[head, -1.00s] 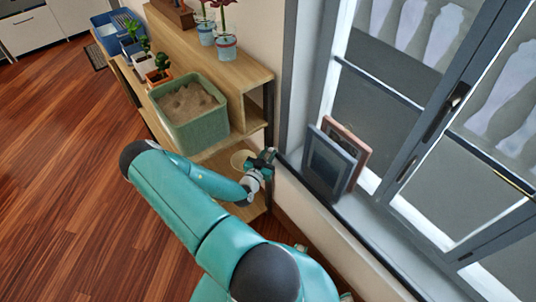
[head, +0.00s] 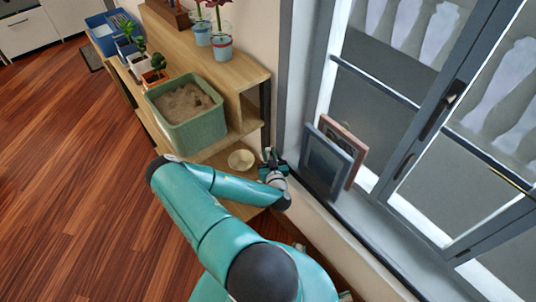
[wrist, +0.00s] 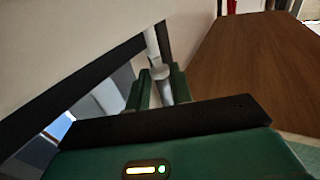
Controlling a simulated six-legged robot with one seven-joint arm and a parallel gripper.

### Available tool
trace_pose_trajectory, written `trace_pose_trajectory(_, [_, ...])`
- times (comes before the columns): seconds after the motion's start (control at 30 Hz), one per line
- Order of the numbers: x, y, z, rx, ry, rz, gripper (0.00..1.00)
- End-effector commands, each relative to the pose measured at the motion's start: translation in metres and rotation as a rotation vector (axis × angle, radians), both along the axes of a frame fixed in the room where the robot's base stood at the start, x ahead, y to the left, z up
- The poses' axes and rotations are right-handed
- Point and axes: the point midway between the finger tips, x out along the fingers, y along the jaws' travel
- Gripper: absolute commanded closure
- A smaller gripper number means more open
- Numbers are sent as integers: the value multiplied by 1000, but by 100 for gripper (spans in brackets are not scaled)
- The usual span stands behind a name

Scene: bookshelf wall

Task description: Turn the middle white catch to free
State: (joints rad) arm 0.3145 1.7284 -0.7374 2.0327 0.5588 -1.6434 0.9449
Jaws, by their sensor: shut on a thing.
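In the wrist view my gripper (wrist: 160,75) has its two green fingers on either side of a slim white piece (wrist: 157,40), which runs up beyond the fingertips beside a dark bar. The gripper is shut on this piece, which looks like the white catch. Whether it is the middle one I cannot tell, as no other catch shows. In the head view my gripper (head: 271,161) is by the wall below the window's left corner, just right of a cream bowl (head: 241,159). The catch is too small or hidden there.
A wooden shelf (head: 256,78) carries a green sand-filled box (head: 194,130) and potted plants, left of my gripper. Two framed pictures (head: 326,164) lean on the window sill to its right. The wooden floor (head: 70,190) at left is clear.

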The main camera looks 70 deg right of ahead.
Motion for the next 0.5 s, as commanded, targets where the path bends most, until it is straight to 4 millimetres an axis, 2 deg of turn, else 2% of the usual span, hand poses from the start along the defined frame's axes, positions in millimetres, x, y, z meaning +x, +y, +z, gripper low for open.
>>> trace_pose_trajectory(0.5, [0, -1, 0, -1, -1, 61, 100])
